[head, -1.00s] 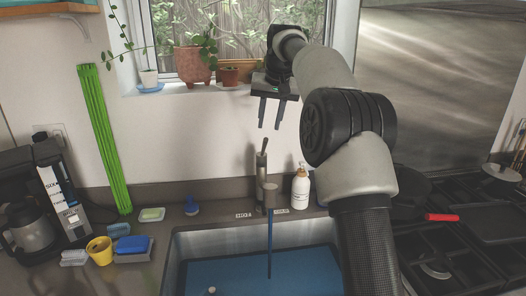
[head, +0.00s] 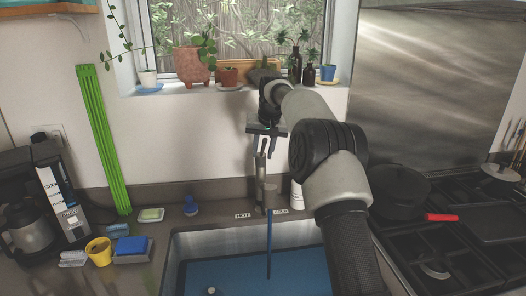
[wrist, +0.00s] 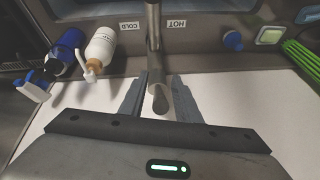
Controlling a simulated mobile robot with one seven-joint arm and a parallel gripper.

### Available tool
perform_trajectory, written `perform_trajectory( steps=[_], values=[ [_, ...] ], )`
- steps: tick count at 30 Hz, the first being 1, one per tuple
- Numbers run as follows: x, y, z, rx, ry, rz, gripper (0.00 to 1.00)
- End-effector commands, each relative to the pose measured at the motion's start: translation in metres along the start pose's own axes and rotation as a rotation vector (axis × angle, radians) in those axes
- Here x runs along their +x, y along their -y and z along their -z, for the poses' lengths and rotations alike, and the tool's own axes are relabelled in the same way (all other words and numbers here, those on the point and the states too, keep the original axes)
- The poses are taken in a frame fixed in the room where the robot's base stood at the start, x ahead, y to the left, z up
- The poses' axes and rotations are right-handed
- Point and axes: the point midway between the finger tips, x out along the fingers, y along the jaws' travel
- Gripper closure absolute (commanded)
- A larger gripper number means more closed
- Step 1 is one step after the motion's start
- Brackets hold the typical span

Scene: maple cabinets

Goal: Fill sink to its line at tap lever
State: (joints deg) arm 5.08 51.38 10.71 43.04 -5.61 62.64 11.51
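The tap (head: 269,197) stands behind the sink, with a thin blue stream of water (head: 269,245) falling from its spout. My gripper (head: 261,150) points down at the top of the lever. In the wrist view, the lever's end (wrist: 160,99) lies between the two spread fingers of my gripper (wrist: 159,88), with small gaps seeming to show on both sides.
HOT (head: 242,216) and COLD labels flank the tap. A white pump bottle (head: 296,195) stands close to its right, partly behind my arm. A blue stopper-like item (head: 191,206) and a soap dish (head: 151,214) are left. Potted plants line the windowsill above.

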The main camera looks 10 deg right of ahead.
Motion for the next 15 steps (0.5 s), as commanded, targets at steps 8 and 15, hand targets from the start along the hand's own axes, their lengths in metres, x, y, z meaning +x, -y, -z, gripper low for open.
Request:
perform_trajectory(
  steps=[8, 15],
  values=[
    [-0.0003, -0.0001, -0.0001, 0.0, 0.0, 0.0, 1.0],
    [-0.0001, -0.0002, -0.0002, 0.0, 0.0, 0.0, 1.0]
  ],
)
